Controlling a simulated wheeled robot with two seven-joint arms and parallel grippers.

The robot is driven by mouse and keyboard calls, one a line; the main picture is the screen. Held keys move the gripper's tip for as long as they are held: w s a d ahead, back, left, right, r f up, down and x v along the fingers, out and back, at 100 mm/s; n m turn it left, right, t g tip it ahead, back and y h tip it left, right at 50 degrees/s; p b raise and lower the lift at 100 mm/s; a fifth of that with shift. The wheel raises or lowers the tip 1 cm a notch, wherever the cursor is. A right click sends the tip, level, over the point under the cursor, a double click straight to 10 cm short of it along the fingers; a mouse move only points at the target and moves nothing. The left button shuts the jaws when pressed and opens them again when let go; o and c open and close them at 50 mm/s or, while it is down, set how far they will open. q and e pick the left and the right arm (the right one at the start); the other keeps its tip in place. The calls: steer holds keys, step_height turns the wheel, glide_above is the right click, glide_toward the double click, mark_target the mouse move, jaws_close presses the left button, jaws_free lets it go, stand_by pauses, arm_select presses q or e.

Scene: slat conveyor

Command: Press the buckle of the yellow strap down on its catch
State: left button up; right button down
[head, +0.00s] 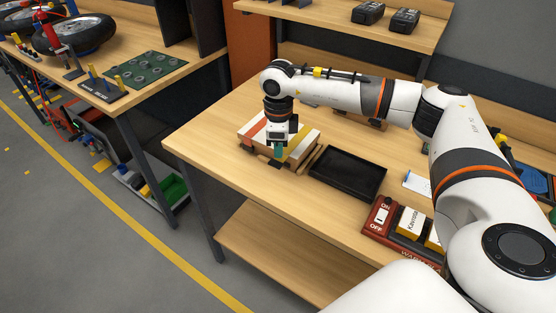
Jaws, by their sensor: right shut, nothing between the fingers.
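My right gripper (278,154) points down at the front edge of the box, just left of the yellow strap. Its fingers are shut and hold nothing. A small dark piece (275,163) shows low at the box's front by the fingertips; I cannot tell if it is the buckle or the catch. The gripper hides part of the box, and contact is unclear. My left gripper is out of view.
A black tray (347,173) lies just right of the box. A red ON/OFF switch box (380,216) and yellow-and-white card boxes (410,222) stand at the bench's front right. Bare bench (215,133) lies left of the box. A shelf (345,25) is behind.

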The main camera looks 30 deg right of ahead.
mark_target(278, 160)
steer(key=shift+f+b, duration=1.35)
steer(key=shift+f, duration=0.65)
steer(key=shift+a, duration=0.15)
steer(key=shift+s+a, duration=0.3)
steer(key=shift+a, duration=0.3)
steer(key=shift+s+a, duration=0.3)
steer(key=shift+a, duration=0.3)
step_height(278, 160, up, 10)
steer(key=p, duration=0.6)
